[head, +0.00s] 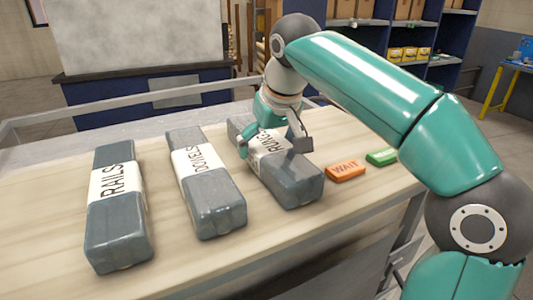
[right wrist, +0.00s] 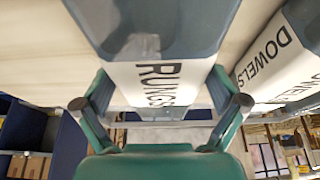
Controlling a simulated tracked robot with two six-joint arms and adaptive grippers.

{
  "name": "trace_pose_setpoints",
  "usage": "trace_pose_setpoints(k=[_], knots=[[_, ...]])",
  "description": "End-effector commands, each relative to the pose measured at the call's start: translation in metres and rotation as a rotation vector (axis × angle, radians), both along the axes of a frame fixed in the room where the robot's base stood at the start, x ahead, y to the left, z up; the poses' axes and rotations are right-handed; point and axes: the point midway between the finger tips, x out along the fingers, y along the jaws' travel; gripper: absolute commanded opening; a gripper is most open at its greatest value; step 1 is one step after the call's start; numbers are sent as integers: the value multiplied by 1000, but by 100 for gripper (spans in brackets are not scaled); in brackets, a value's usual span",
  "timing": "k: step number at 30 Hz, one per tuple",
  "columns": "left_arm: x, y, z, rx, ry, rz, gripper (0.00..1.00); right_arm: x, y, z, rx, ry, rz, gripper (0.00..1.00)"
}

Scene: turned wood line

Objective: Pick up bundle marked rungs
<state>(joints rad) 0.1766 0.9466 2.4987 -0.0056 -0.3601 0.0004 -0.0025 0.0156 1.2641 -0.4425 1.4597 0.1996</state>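The bundle marked RUNGS (head: 290,183) is a grey-blue wrapped block with a white label band, rightmost of three on the wooden bench top. It appears to rest on the bench. My right gripper (head: 272,143) is over its label band, with one finger on each side. In the right wrist view the RUNGS bundle (right wrist: 150,30) lies between the fingers of my right gripper (right wrist: 160,100), which are close to its sides. I cannot tell whether they press on it. My left gripper is not in view.
The DOWELS bundle (head: 215,205) and the RAILS bundle (head: 119,235) lie to the left on the bench top (head: 60,190). An orange WAIT block (head: 345,172) and a green block (head: 381,157) lie close on the right. A metal rail (head: 150,102) runs behind.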

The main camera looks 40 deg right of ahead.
Motion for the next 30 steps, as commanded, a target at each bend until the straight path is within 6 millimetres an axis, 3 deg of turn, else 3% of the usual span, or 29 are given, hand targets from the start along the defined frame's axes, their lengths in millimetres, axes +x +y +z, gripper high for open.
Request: trace_pose_setpoints(k=[2,12,23,30], knots=[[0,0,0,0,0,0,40,0,0,0,0,0,0,77],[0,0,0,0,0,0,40,0,0,0,1,0,0,20],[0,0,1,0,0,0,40,0,0,4,0,-4,-1,18],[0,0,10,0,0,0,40,1,0,25,-1,-6,-1,18]])
